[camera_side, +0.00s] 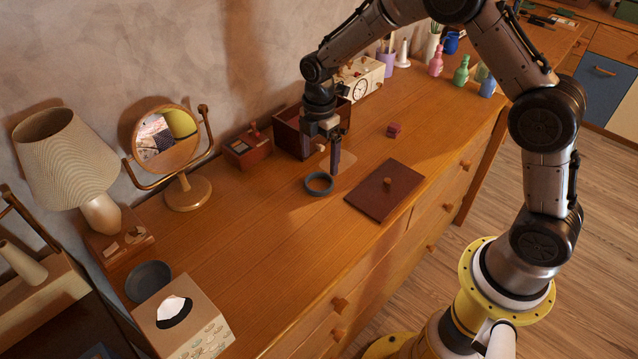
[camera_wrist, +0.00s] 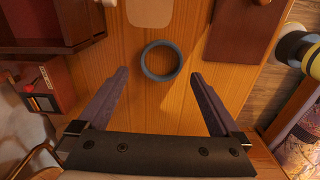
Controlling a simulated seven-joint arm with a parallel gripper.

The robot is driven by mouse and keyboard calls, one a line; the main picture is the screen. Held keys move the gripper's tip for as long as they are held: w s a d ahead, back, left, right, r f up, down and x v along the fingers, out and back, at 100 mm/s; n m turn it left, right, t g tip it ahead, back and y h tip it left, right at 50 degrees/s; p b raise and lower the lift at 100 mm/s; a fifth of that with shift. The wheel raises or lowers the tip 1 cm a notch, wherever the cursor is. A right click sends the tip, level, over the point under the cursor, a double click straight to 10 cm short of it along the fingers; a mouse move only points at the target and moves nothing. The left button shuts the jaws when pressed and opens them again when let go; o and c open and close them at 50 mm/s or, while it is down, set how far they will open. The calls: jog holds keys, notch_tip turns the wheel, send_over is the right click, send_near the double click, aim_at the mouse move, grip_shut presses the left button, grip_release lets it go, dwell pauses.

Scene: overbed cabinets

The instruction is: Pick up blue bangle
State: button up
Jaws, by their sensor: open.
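The blue bangle (camera_side: 319,183) is a dark grey-blue ring lying flat on the wooden dresser top. In the wrist view the bangle (camera_wrist: 161,60) lies ahead of the fingertips, between their lines, with nothing touching it. My gripper (camera_wrist: 158,75) is open and empty, with its two dark fingers spread wider than the ring. In the side view my gripper (camera_side: 327,165) hangs pointing down, just behind and above the bangle. The side view does not show clearly how high the fingertips are.
A dark open box (camera_side: 290,135) stands behind my gripper. A flat brown lid with a knob (camera_side: 385,190) lies right of the bangle. A round mirror (camera_side: 168,140) and lamp (camera_side: 75,165) stand left.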

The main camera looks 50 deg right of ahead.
aim_at(319, 186)
jog(key=shift+s+a+f, duration=0.1)
jog(key=shift+a+f, duration=0.05)
jog(key=shift+f, duration=1.45)
jog(key=shift+s+a+f, duration=0.1)
jog(key=shift+f, duration=1.5)
jog(key=c, duration=1.1)
